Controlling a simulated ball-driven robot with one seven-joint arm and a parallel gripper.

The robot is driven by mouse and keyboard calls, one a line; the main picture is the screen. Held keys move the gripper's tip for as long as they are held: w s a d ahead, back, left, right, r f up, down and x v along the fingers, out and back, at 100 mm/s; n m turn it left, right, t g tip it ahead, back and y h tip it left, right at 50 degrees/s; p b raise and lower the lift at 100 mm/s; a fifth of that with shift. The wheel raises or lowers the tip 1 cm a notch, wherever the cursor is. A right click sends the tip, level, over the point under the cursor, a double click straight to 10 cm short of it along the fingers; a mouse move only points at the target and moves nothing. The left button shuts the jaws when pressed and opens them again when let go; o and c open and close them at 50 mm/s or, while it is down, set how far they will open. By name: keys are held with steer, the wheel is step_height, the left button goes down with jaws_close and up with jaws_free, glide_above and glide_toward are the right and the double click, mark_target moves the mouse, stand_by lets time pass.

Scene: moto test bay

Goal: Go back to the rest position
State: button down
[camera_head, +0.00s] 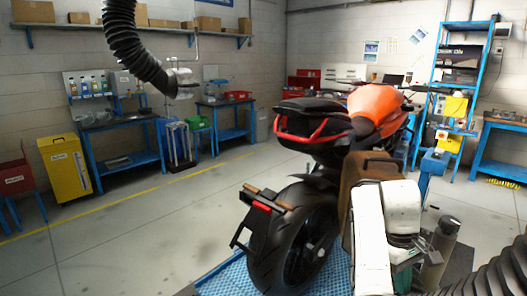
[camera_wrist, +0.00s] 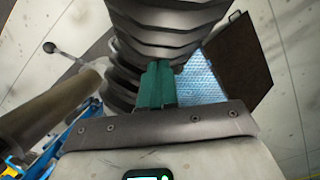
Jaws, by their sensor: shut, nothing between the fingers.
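My gripper (camera_wrist: 157,85) shows in the wrist view as two green fingers pressed together, with nothing between them. The fingertips overlap a dark ribbed hose (camera_wrist: 165,40) behind them, and I cannot tell the gap. In the head view my white arm is folded at the lower right, in front of the motorcycle's brown side case (camera_head: 362,172). The orange and black motorcycle (camera_head: 375,102) stands upright on a blue textured platform (camera_head: 222,282).
A ribbed hose (camera_head: 497,277) lies at the lower right, close to my arm. Another hose (camera_head: 128,45) hangs at the upper left. A yellow cabinet (camera_head: 66,168), blue benches and a blue shelf rack (camera_head: 437,70) line the walls. The floor at left is clear.

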steer(key=s+d+f+m+t+h, duration=0.1)
steer(key=s+d+f+m, duration=0.15)
steer(key=s+f, duration=0.6)
steer(key=s+d+f+m+t, duration=0.1)
steer(key=s+d+f, duration=0.2)
steer(key=s+f, duration=0.6)
steer(key=s+a+y, duration=0.1)
steer(key=s+a, duration=0.2)
steer(key=s, duration=0.4)
steer(key=s+a+m, duration=0.1)
steer(key=s+a, duration=0.3)
steer(key=s, duration=0.3)
steer(key=s+a+f+t+y, duration=0.1)
steer(key=s+a, duration=0.2)
steer(key=s, duration=0.4)
steer(key=shift+s+a+y, duration=0.15)
steer(key=shift+s+y, duration=0.1)
steer(key=shift+y, duration=0.05)
steer(key=shift+m, duration=0.25)
